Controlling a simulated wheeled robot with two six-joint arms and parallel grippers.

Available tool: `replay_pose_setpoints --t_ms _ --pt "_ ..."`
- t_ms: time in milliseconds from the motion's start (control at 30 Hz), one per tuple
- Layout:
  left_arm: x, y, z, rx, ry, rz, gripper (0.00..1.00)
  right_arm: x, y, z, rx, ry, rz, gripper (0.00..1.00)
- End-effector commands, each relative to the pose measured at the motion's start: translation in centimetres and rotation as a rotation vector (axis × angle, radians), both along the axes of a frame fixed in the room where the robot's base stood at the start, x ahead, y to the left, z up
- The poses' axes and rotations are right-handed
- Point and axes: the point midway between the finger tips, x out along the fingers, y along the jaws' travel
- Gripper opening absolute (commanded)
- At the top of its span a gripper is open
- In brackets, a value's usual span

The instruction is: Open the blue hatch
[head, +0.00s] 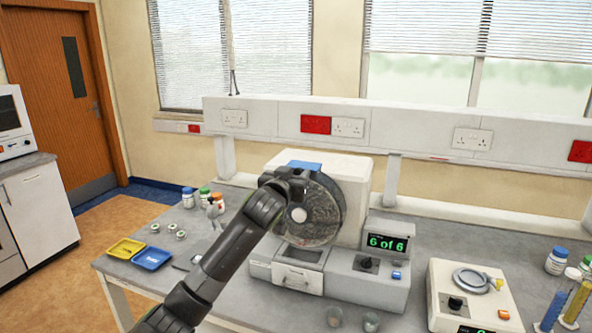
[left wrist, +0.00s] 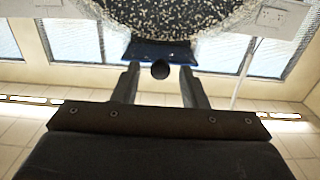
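The blue hatch (head: 305,164) shows at the top of the round drum on the white machine; my left gripper partly covers the area beside it. In the left wrist view the blue hatch (left wrist: 180,54) lies at the drum's edge, with a dark round knob (left wrist: 160,70) on it. My left gripper (head: 284,180) is at the drum's upper left. In the wrist view its two fingers (left wrist: 160,80) are apart, one on each side of the knob, with visible gaps. The hatch looks closed. My right gripper is not in view.
The drum (head: 322,212) holds speckled material. Below it is a drawer (head: 298,278); beside it a display (head: 387,243) reads "6 of 6". A yellow tray (head: 126,249), a blue tray (head: 152,258), bottles and a scale-like device (head: 470,300) stand on the bench.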

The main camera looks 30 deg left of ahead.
Motion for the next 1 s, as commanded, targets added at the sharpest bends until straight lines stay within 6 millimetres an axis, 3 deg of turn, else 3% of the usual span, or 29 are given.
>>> replay_pose_setpoints --t_ms 433,767,1000 --pt "0.82 0.19 -0.06 0.000 0.000 0.000 0.39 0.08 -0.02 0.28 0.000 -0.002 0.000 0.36" --pt "0.80 0.18 -0.05 0.000 0.000 0.000 0.00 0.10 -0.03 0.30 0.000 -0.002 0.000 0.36" --pt "0.79 0.19 -0.05 0.000 0.000 0.000 0.00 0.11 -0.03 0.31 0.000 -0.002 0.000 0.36"
